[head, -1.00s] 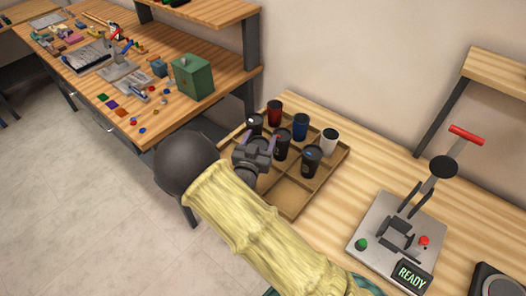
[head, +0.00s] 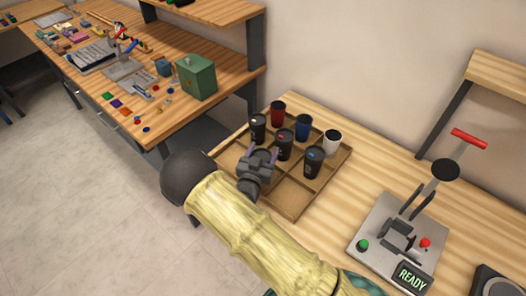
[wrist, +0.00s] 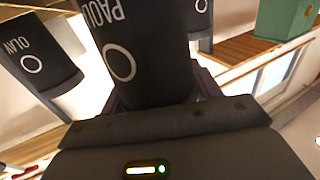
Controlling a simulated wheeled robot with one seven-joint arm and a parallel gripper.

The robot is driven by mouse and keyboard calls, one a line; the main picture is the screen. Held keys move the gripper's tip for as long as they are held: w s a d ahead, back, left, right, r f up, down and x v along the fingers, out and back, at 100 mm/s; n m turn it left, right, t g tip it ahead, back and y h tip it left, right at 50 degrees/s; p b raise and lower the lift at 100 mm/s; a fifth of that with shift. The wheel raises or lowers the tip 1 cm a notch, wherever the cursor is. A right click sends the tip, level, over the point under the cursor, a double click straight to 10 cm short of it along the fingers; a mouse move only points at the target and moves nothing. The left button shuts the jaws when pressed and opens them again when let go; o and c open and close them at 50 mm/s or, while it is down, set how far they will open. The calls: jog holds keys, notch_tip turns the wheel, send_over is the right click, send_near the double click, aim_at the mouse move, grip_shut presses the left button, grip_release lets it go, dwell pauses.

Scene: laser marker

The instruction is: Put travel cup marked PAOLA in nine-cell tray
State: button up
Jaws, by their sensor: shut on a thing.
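The travel cup marked PAOLA (wrist: 150,50) is dark and fills the middle of the wrist view, between my gripper's fingers. In the head view it appears to be the middle black cup (head: 285,146), with an orange mark near its top. It appears upright at the tray's central cell; whether its base touches the floor is hidden. My gripper (head: 266,153) is shut on it from the front left. The nine-cell tray (head: 296,207) is wooden and stands on the bench, with bare front cells.
Black cups stand on either side, one at left (head: 257,128) and one at right (head: 313,162); the wrist view shows OLAV (wrist: 38,62) on one. A marking machine (head: 385,238) stands at right.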

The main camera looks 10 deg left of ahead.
jog(key=shift+f, duration=0.1)
jog(key=o, duration=0.7)
jog(key=shift+s, duration=0.15)
jog(key=s, duration=0.4)
jog(key=s+a+b, duration=0.1)
jog(key=s, duration=0.2)
jog(key=s+b, duration=0.1)
jog(key=s, duration=0.3)
jog(key=shift+s+a, duration=0.3)
jog(key=shift+a, duration=0.05)
